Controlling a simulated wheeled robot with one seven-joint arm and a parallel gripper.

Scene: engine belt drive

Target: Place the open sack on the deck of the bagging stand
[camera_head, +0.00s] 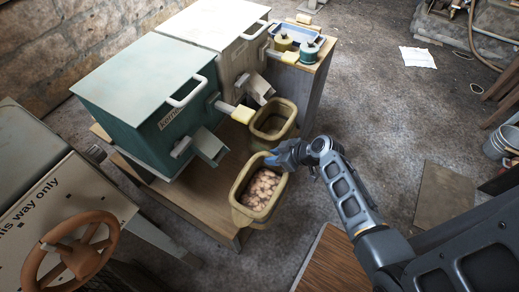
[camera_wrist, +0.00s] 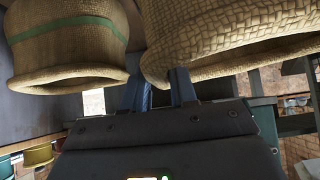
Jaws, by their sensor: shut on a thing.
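A tan open sack (camera_head: 236,203) filled with pale brown lumps is at the front right of the stand's wooden deck (camera_head: 185,205). My gripper (camera_head: 273,159) is shut on its upper right rim. I cannot tell whether the sack touches the deck or hangs above it. A second open sack (camera_head: 273,106) stands behind it, by the cream hopper's chute (camera_head: 258,87). The wrist view shows my gripper's fingers (camera_wrist: 160,85) beside a large woven sack (camera_wrist: 225,35); another sack with a green band (camera_wrist: 68,42) is on the left. The grip point is partly hidden.
The green hopper (camera_head: 150,95) and its chute (camera_head: 210,147) stand left of the held sack. Yellow and green canisters (camera_head: 305,50) sit on a side ledge. A brown handwheel (camera_head: 75,250) is at lower left. Floor at right holds a paper sheet (camera_head: 418,57).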

